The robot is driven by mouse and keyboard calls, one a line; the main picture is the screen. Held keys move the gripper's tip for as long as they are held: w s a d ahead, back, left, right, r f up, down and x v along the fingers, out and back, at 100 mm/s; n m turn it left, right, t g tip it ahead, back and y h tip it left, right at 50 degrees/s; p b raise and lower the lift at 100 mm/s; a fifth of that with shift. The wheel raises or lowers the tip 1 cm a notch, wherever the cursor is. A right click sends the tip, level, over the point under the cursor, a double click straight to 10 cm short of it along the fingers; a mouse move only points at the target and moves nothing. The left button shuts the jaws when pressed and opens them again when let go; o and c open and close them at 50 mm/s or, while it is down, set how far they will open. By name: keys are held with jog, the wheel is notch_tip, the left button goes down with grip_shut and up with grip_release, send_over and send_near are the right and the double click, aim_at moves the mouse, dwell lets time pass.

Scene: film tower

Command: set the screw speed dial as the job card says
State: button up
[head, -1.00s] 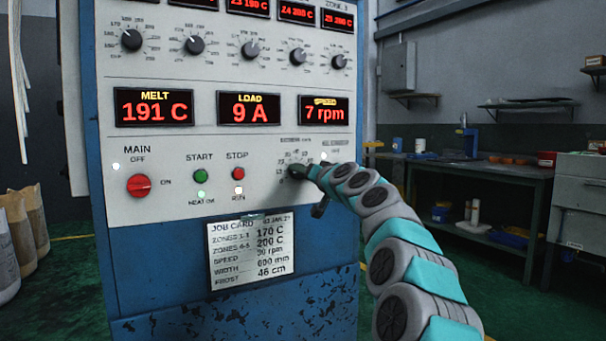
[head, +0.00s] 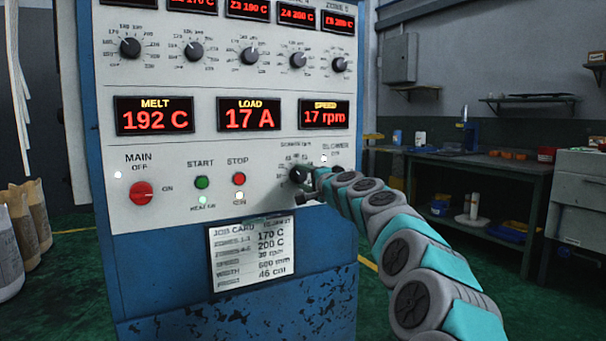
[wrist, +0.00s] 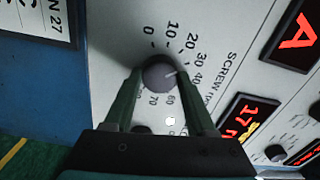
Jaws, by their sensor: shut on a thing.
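My gripper (wrist: 160,80) is shut on the knob, one green finger on each side. The lower part of the scale is partly hidden by my fingers. The job card (head: 250,255) is on the blue cabinet front below; its speed line is blurred and looks like 30 rpm.
The melt display (head: 156,115) reads 192 C and the load display (head: 249,114) 17 A. A red main switch (head: 142,192), green start button (head: 202,183) and red stop button (head: 239,180) are left of the dial. Zone knobs (head: 194,50) line the panel above.

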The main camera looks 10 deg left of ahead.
jog(key=shift+m, duration=0.6)
jog(key=shift+p, duration=0.3)
jog(key=o, duration=1.4)
jog(key=shift+c, duration=0.2)
jog(key=shift+s+d, duration=0.1)
jog(key=b+v, duration=0.1)
jog(key=v, duration=0.6)
jog(key=shift+s+d+b, duration=0.15)
jog(key=shift+s+b, duration=0.1)
jog(key=shift+b, duration=0.15)
